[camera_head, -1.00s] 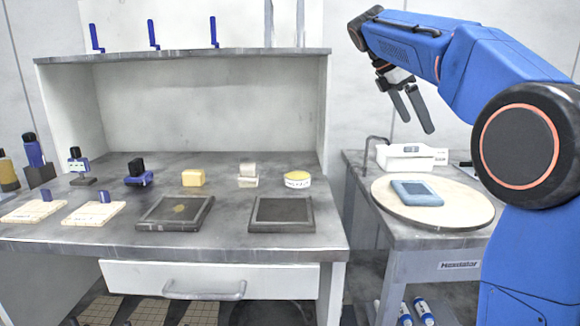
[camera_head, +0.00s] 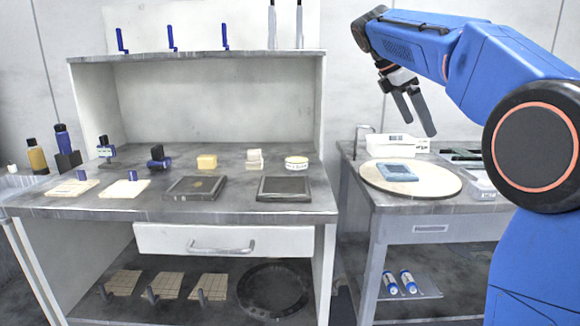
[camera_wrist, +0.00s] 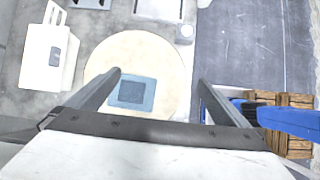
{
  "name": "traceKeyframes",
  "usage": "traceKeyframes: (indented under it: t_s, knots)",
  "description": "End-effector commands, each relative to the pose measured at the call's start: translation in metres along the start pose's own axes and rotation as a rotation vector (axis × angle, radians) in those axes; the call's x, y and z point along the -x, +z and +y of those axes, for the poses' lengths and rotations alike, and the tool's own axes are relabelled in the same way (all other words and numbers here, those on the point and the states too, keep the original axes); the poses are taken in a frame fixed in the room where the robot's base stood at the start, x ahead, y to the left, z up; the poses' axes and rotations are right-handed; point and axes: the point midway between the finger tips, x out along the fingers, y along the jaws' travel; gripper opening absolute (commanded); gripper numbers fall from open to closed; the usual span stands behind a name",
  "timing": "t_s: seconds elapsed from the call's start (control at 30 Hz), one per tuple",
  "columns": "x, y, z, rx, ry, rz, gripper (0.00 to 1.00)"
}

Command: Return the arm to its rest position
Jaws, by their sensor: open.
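My gripper (camera_head: 413,112) is open and empty, with its two dark fingers apart. It hangs in the air at the end of my blue arm, above and in front of the side table at the right of the head view. In the wrist view my gripper (camera_wrist: 160,85) shows its fingers spread on either side of a blue-grey square pad (camera_wrist: 132,92). The pad lies well below on a round cream platen (camera_wrist: 162,50). In the head view the pad (camera_head: 395,172) lies on the platen (camera_head: 440,187), clear of the fingers.
A white device (camera_head: 397,145) stands behind the platen, and a clear tray (camera_head: 481,184) is to its right. The grey workbench (camera_head: 225,208) at left carries dark square plates, pale boards, bottles and small blocks. Two blue-white bottles (camera_head: 407,281) lie on the lower shelf.

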Motion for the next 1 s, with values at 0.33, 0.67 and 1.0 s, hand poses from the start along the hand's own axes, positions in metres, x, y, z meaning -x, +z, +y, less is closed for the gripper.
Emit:
traceKeyframes:
  t_s: [0.33,0.67,1.0]
  knots:
    - [-0.013,-0.002,-0.029,-0.107,0.031,0.045,1.0]
    - [-0.043,-0.017,-0.091,-0.334,0.074,0.151,1.0]
    - [-0.098,-0.056,-0.18,-0.683,0.083,0.324,1.0]
